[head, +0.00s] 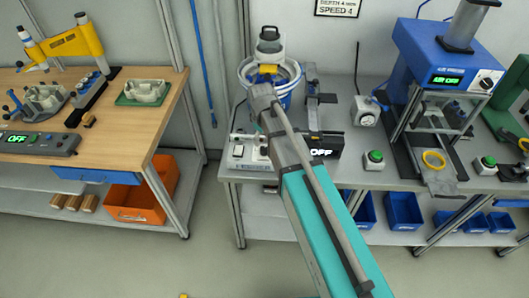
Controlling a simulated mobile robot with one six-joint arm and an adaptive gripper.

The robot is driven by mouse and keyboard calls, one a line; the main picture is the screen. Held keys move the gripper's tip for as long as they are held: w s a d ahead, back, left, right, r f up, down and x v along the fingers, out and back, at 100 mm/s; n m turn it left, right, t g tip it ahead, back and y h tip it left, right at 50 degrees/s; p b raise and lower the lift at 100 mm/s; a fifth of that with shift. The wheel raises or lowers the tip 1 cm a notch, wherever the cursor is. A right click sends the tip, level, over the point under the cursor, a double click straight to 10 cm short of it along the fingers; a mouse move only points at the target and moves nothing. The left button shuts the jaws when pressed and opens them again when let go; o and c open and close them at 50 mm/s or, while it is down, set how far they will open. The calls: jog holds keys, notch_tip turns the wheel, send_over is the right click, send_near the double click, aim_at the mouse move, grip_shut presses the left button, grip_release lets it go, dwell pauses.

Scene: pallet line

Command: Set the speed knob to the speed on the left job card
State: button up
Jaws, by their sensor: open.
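A job card (337,8) hangs on the wall at the top, cut by the picture edge; its readable lines look like "DEPTH 4 mm" and "SPEED 4". I cannot tell which is the speed knob, or read either setting. My arm reaches up from the bottom over the bench's left part. My gripper cannot be made out beyond the arm's far end.
The blue press (432,48) stands at the right of the grey bench (340,178). A dark unit reading "OFF" (322,151) and a green button (375,158) are near its front. A wooden bench (150,95) is left, across a floor gap.

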aim_at(264, 149)
jog(key=shift+w+d+f+b, duration=0.1)
jog(key=shift+f+b, duration=2.85)
jog(key=shift+f, duration=0.3)
jog(key=c, duration=1)
jog(key=shift+d, duration=0.15)
grip_shut()
